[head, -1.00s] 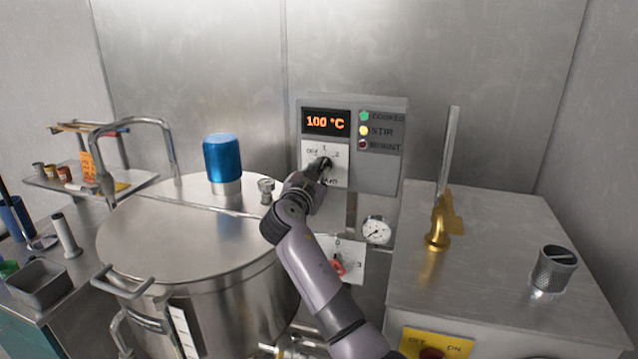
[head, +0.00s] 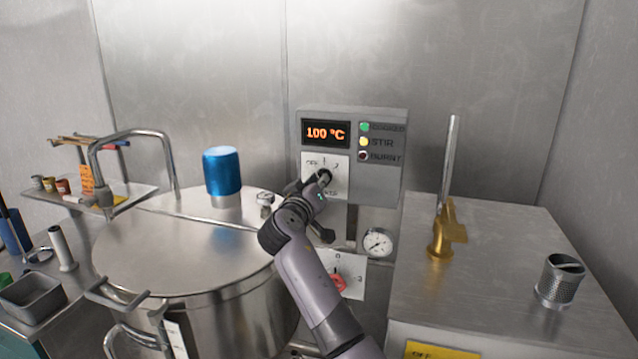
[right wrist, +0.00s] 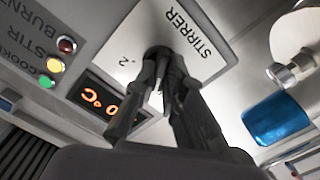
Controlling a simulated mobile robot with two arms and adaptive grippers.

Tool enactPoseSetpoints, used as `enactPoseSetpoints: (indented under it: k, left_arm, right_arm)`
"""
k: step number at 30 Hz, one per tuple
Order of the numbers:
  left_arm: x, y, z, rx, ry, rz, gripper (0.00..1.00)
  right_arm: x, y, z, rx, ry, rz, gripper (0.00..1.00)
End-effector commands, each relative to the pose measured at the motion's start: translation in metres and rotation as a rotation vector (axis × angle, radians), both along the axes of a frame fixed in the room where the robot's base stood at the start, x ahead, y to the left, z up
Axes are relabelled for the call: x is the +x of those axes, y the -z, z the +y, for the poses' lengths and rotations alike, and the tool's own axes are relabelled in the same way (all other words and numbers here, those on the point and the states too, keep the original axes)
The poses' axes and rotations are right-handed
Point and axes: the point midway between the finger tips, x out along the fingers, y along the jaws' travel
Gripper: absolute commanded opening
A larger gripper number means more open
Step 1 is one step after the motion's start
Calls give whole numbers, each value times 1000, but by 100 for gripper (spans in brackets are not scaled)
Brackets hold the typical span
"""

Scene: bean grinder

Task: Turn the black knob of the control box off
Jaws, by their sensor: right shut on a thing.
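The grey control box (head: 377,177) is on the back wall, its display (head: 325,133) reading 100 °C. Below the display is a white dial plate (head: 340,163) with OFF at its upper left. My right gripper (head: 322,180) is at this plate. In the right wrist view my right gripper (right wrist: 168,84) is shut on the black knob (right wrist: 158,52), which is mostly hidden behind the fingers. The plate there shows "2" and "STIRRER". The knob's exact setting is hard to tell. My left gripper is not in view.
A steel pot (head: 190,255) with a blue cap (head: 222,171) stands at the left. A red knob (head: 338,283) and a gauge (head: 377,242) sit below the control box. A steel cabinet with a brass tap (head: 441,235) stands at the right.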

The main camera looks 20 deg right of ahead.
Motion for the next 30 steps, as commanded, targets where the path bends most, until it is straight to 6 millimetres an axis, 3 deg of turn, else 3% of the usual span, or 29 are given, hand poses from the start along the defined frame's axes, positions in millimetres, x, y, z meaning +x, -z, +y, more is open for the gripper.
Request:
enactPoseSetpoints:
  k: [12,30]
  left_arm:
    - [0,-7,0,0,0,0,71]
    - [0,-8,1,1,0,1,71]
  right_arm:
    - [0,0,1,-175,-1,119,0]
    - [0,0,1,-208,-2,139,0]
